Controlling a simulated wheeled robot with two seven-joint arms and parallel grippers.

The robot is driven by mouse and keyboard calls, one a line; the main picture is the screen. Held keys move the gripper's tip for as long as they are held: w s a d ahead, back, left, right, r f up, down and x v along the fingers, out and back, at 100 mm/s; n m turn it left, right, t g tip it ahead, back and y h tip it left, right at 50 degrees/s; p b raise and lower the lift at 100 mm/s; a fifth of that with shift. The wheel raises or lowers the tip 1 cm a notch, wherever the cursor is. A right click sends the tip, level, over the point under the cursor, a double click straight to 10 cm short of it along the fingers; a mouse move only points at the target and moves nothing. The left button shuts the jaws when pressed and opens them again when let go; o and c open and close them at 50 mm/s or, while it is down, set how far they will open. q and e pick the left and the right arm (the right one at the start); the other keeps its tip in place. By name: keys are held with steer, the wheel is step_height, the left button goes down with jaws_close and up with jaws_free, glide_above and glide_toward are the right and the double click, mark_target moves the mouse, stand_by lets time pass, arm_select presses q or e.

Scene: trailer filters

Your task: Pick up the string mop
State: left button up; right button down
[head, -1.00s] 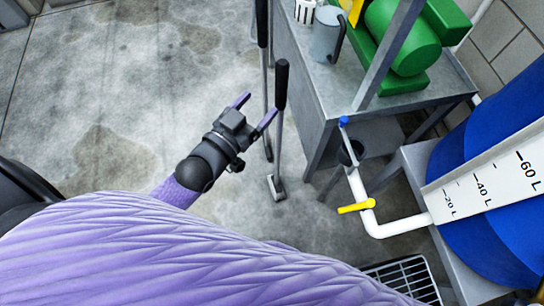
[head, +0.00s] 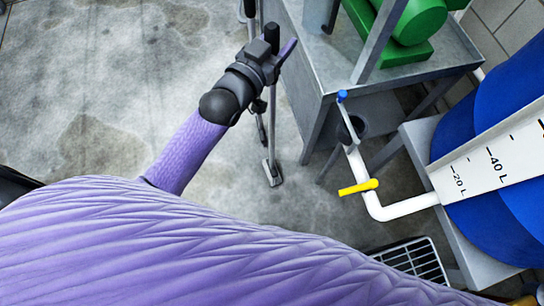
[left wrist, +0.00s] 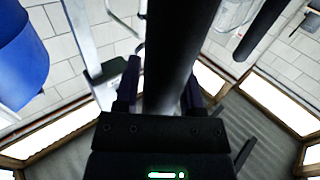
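My left gripper (head: 281,50) is at a long-handled tool beside the metal table. In the left wrist view, a thick black handle (left wrist: 178,50) stands between its two purple fingers. Whether the fingers press on it is not clear. The tool's thin pole (head: 272,120) runs down to a small flat metal foot (head: 272,172) on the floor. A second long handle (head: 249,10) stands just left of it. No mop strings show, so I cannot tell which tool is the string mop. My right gripper is not in view.
The metal table (head: 318,70) with a green machine (head: 415,20) stands close right of the gripper. A white pipe (head: 400,208) with a yellow valve handle (head: 358,187) leads to a blue tank (head: 490,160). The concrete floor on the left is clear.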

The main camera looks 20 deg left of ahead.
arm_select(q)
jaws_close()
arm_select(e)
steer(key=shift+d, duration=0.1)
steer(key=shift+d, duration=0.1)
